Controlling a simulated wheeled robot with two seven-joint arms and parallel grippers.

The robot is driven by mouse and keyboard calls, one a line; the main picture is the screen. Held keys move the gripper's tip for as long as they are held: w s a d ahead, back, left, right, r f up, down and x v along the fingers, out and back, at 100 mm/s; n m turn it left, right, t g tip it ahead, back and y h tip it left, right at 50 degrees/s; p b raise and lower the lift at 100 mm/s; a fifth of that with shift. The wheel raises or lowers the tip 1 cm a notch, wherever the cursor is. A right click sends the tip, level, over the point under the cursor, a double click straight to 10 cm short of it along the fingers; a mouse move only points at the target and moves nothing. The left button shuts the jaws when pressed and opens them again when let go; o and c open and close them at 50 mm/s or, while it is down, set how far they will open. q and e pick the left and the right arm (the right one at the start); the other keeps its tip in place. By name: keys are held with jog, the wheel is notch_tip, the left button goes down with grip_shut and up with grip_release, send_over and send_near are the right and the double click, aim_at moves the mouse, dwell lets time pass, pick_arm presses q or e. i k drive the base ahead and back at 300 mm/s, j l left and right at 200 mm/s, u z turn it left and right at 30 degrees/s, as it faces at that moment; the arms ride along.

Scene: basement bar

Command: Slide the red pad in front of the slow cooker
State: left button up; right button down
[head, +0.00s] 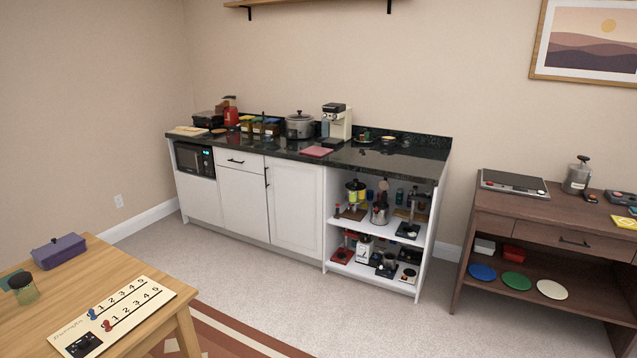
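The slow cooker (299,125) is a grey pot with a lid, standing on the dark counter against the back wall. The red pad (316,151) is a flat square lying on the counter, in front of and a little to the right of the slow cooker, near the counter's front edge. It looks apart from the cooker. Neither of my grippers shows in the head view, and the counter is some way off across the room.
A coffee machine (337,121) stands right of the slow cooker. The dark counter (395,163) has bare room at right. A wooden table (130,262) is at front left and a brown desk (500,206) at right. Carpet (270,290) lies open before the cabinets.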

aim_at(316, 151)
jog(key=i, duration=3.75)
